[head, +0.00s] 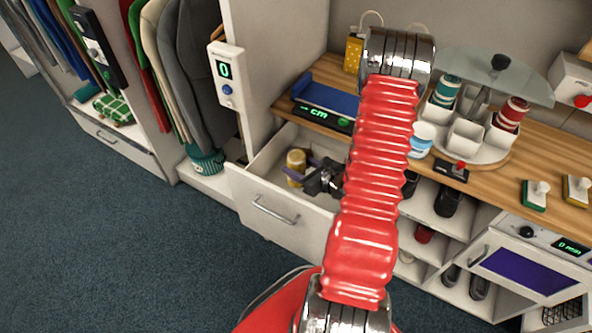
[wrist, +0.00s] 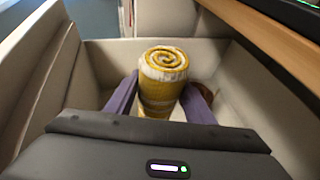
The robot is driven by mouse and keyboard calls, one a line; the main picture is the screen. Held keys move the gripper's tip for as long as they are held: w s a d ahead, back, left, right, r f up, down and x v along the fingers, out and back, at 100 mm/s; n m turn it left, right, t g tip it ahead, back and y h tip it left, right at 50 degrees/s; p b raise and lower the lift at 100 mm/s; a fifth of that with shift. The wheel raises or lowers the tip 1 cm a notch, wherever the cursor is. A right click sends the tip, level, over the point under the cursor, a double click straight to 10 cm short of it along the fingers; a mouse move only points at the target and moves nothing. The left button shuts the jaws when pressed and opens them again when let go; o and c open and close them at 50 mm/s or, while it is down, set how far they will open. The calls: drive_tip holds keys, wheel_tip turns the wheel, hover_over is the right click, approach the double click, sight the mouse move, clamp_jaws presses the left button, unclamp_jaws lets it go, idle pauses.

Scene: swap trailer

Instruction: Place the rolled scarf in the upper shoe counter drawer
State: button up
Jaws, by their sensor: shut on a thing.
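The rolled scarf (head: 296,160) is a yellow and white roll standing roughly upright within the open white drawer (head: 262,200) below the wooden counter. In the wrist view the scarf (wrist: 163,65) shows its spiral end, and the drawer walls (wrist: 255,105) surround it. My gripper (head: 303,168) reaches down into the drawer, its purple fingers on both sides of the scarf; it is shut on the scarf. In the wrist view my gripper (wrist: 160,100) hides the scarf's lower part, so I cannot tell whether it touches the drawer floor.
A blue tray with a "cm" display (head: 325,105) sits on the counter above the drawer. A brown thing (wrist: 208,88) lies partly hidden beside the scarf. A carousel of cups (head: 465,130) stands right. Hanging clothes (head: 180,70) are left. Dark carpet (head: 120,250) is clear.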

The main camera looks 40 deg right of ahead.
sight(303, 172)
drive_tip(key=shift+f, duration=0.9)
drive_tip(key=shift+f, duration=0.6)
drive_tip(key=o, duration=1.1)
drive_tip(key=shift+r, duration=0.2)
drive_tip(key=shift+r, duration=0.55)
drive_tip(key=v, duration=0.7)
drive_tip(key=shift+s, duration=0.3)
drive_tip(key=shift+w, duration=0.1)
